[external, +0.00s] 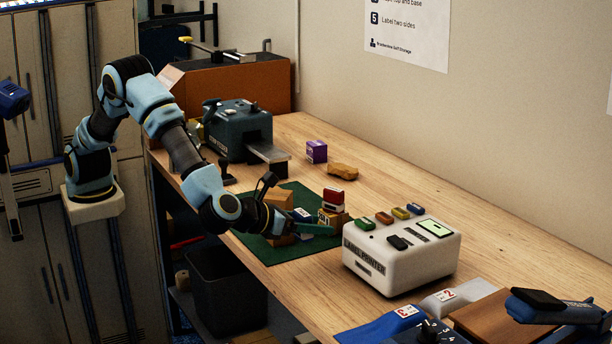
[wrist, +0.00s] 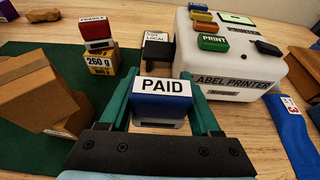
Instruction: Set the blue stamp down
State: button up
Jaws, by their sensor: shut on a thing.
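The blue stamp (wrist: 161,107), with a white PAID label, sits upright between the green fingers of my gripper (wrist: 163,110) in the wrist view. My gripper is shut on it. In the external view the blue stamp (external: 301,214) shows small and partly hidden by my gripper (external: 305,226), over the green mat (external: 275,255). I cannot tell whether its underside touches a surface.
A red FRAGILE stamp (wrist: 94,28) stands on a small box marked 260 g (wrist: 102,64). A dark stamp (wrist: 157,48) stands beside the white label printer (wrist: 235,75). Cardboard cartons (wrist: 40,90) lie at left. Bare wood (external: 395,190) is free behind the printer.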

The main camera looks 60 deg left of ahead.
aim_at(314, 266)
jog(key=shift+f+p, duration=0.6)
jog(key=shift+f, duration=3.3)
jog(key=shift+f, duration=0.1)
jog(key=shift+f, duration=0.15)
jog(key=o, duration=1.4)
jog(key=shift+r, duration=0.3)
jog(key=b+v, duration=0.2)
jog(key=v, duration=1)
